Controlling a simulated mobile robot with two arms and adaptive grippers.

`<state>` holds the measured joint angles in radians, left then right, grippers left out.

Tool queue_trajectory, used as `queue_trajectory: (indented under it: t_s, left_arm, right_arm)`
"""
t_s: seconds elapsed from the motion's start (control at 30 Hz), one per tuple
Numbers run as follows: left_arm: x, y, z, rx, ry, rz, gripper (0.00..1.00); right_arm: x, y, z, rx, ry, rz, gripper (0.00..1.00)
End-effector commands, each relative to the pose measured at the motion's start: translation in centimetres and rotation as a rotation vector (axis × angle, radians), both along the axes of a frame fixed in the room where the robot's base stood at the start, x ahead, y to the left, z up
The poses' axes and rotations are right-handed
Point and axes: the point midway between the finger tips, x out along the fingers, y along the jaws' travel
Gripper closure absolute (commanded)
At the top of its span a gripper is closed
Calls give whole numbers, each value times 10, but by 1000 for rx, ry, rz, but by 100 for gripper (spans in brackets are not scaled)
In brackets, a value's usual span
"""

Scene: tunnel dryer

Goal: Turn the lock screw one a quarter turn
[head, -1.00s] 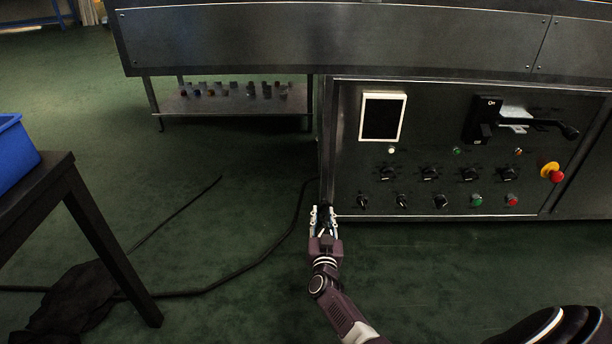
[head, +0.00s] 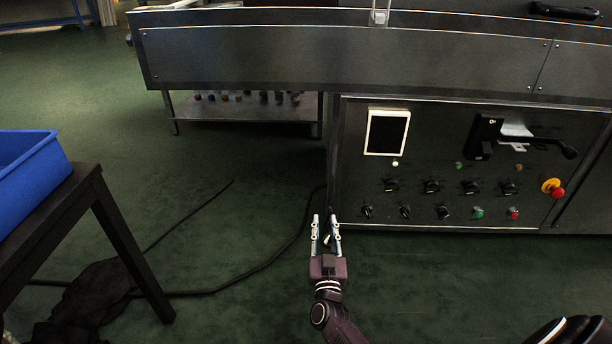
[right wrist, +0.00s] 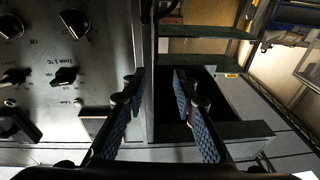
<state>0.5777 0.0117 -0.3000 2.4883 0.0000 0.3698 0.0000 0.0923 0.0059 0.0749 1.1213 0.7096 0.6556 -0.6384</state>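The control panel (head: 352,182) is a dark metal face with dark knobs and coloured buttons. My right gripper (head: 325,217) is at the panel's lower left corner, fingers parallel and apart, with nothing held between them. In the right wrist view the open fingers (right wrist: 158,80) stand on either side of the cabinet's left edge, with the panel face to the left. A small round spot (right wrist: 78,102) beside a tiny label sits below a knob (right wrist: 67,75); I cannot tell whether it is the lock screw. No lock screw is clearly recognisable in the head view. My left gripper is out of view.
The panel carries a white-framed screen (head: 387,132), a large switch handle (head: 540,146) and a red emergency button (head: 557,193). A blue crate (head: 38,180) is on a dark table (head: 88,184) at left. A cable (head: 245,274) lies on the open green floor.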

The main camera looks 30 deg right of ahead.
Motion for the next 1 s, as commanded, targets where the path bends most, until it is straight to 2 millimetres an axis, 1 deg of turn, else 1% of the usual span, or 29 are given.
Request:
queue_trajectory:
  t_s: [0.03, 0.2, 0.57, 0.7, 1.0]
  left_arm:
    - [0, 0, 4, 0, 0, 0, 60]
    - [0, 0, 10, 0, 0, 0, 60]
    - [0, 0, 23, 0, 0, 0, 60]
    - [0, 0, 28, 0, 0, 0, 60]
    - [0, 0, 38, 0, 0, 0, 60]
  right_arm:
    - [-1, 3, 12, -6, -17, 8, 74]
    - [-3, 13, 45, -24, -79, 36, 74]
    - [-12, 37, 111, -57, -204, 98, 74]
    - [-17, 47, 138, -68, -253, 123, 74]
    - [-31, 69, 190, -86, -352, 178, 74]
